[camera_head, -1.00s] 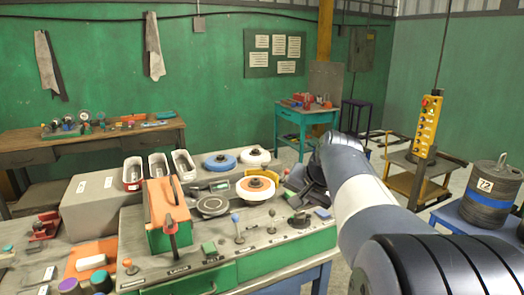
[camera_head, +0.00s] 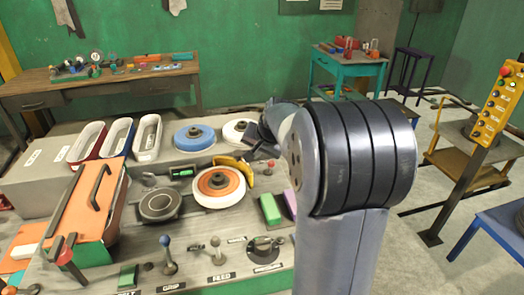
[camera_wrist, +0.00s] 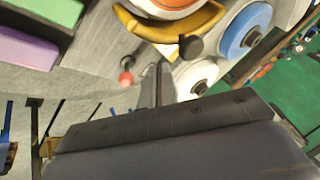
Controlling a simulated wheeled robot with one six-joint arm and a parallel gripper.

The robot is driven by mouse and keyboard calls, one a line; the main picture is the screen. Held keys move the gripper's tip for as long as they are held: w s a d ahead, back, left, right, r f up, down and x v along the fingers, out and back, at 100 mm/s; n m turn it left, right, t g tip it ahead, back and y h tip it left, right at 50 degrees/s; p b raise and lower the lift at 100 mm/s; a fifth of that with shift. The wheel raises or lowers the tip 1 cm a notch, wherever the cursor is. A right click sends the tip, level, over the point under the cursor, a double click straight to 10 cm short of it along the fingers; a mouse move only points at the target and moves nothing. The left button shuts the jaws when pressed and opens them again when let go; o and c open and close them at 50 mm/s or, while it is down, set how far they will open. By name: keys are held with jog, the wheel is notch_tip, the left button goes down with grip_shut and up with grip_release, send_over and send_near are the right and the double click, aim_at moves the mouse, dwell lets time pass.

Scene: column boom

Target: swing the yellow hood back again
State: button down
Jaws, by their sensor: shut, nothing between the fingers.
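The yellow hood (camera_head: 238,172) is a curved guard at the right and far side of the white wheel with an orange face (camera_head: 218,186). In the wrist view the hood (camera_wrist: 140,27) curves along the wheel's lower edge (camera_wrist: 165,8), with a black knob (camera_wrist: 190,46) on it. My gripper (camera_wrist: 158,72) is shut and empty, apart from the knob and to its lower left in the wrist view. In the head view my arm hides most of the gripper.
A blue wheel (camera_head: 195,137) and a white wheel (camera_head: 238,131) stand behind. A red-knobbed lever (camera_wrist: 126,78) is close to my fingers. Green (camera_head: 270,209) and purple (camera_wrist: 22,47) blocks lie near. Levers line the bench front; an orange cover (camera_head: 85,205) is at left.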

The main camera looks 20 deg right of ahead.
aim_at(241, 151)
jog(key=shift+w+a+f, duration=0.1)
jog(key=shift+w+a, duration=0.65)
jog(key=shift+a, duration=0.1)
jog(key=shift+w, duration=0.1)
jog(key=w+n+y, duration=0.1)
jog(key=n, duration=0.1)
jog(key=w+a+n+y+b, duration=0.1)
jog(key=w+n, duration=0.1)
jog(key=shift+w+g, duration=0.3)
jog(key=shift+g, duration=0.1)
jog(key=shift+w+a+n+g+y+p, duration=0.4)
jog(key=shift+w+a+n+y, duration=0.5)
jog(key=shift+w+a+n, duration=0.45)
jog(key=shift+d, duration=0.15)
